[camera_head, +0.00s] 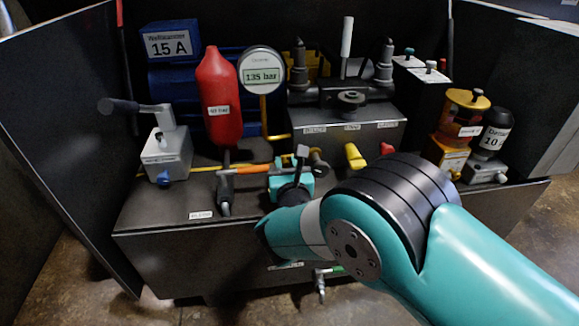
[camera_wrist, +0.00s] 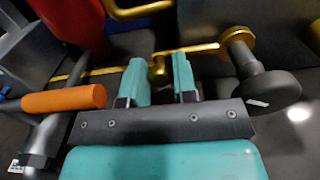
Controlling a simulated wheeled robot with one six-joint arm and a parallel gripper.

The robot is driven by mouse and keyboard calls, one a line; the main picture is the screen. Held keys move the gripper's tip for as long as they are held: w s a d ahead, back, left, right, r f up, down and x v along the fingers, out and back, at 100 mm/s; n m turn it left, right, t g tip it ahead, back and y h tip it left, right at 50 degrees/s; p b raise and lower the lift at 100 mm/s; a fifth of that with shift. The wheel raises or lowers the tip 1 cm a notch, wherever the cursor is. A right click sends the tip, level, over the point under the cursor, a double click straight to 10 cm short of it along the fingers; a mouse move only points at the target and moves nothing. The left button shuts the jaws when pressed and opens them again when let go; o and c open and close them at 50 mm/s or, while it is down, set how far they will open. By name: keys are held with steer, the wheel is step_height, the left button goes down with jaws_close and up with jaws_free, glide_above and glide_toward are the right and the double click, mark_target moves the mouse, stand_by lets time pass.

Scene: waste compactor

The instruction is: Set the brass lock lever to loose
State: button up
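In the wrist view, a thin brass rod (camera_wrist: 197,49) runs left from a brass hub (camera_wrist: 236,37) and appears to be the lock lever. A small brass end piece (camera_wrist: 158,71) shows in the gap between my gripper's teal fingertips (camera_wrist: 160,68). The fingers are apart, with visible space beside the brass piece, so I see no grip on it. Contact cannot be made out. In the head view, my gripper (camera_head: 290,182) is low over the front of the bench, and it and my arm hide most of the lever. The lever's setting marks are not readable.
An orange handle (camera_wrist: 65,98) lies left of my fingers, and a black round knob (camera_wrist: 270,90) is close on the right. A red bottle-shaped vessel (camera_head: 217,95) stands behind. A gauge (camera_head: 262,75) reads 135 bar. A grey lever box (camera_head: 167,155) stands left.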

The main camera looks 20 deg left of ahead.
jaws_close()
steer(key=shift+r+m+p, duration=0.4)
steer(key=shift+m+p, duration=0.1)
steer(key=shift+p, duration=0.05)
steer(key=shift+d+f, duration=0.1)
steer(key=shift+o, duration=1.1)
jaws_free()
